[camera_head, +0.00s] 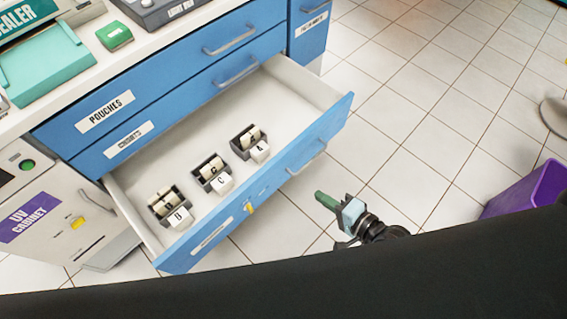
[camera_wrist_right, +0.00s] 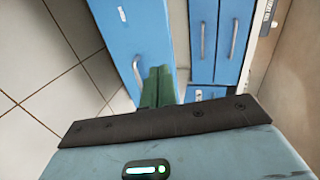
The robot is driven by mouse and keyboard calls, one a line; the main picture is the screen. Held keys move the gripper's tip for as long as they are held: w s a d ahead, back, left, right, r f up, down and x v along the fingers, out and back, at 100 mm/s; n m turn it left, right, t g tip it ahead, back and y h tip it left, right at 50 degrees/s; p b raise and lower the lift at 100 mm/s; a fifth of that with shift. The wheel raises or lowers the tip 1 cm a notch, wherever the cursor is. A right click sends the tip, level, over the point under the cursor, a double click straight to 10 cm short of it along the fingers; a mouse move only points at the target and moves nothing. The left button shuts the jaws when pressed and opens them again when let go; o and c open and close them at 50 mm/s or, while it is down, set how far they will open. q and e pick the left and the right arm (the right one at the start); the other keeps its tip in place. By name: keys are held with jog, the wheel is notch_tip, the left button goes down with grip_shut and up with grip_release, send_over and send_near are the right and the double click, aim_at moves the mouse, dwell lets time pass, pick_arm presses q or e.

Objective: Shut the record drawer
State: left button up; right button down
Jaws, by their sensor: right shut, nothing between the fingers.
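The open drawer, whose front (camera_head: 272,182) is blue, is pulled far out of the lower cabinet. Its front label is too slanted to read, so I cannot tell if it is the record drawer. A metal handle (camera_head: 307,160) sits on its outer face. My right gripper (camera_head: 322,198), with green fingers, is shut and empty outside the drawer front, apart from it in the head view. In the right wrist view the fingers (camera_wrist_right: 160,72) point toward a blue front (camera_wrist_right: 128,38), just beside its handle (camera_wrist_right: 137,71). My left gripper is not in view.
Inside the drawer stand small dark boxes lettered B (camera_head: 165,203), C (camera_head: 210,172) and A (camera_head: 248,141). Shut drawers labelled pouches (camera_head: 172,81) and another lie above. A purple bin (camera_head: 522,190) stands at right. Tiled floor (camera_head: 400,110) beyond the drawer is clear.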

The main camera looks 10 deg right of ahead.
jog(key=shift+w+d, duration=0.1)
jog(key=shift+w, duration=0.45)
jog(key=b, duration=0.1)
send_near(277, 162)
jog(key=x, duration=0.5)
jog(key=shift+w+f, duration=0.2)
jog(key=shift+f, duration=0.3)
jog(key=shift+w+a, duration=0.35)
jog(key=shift+w, duration=0.05)
jog(key=shift+w, duration=0.1)
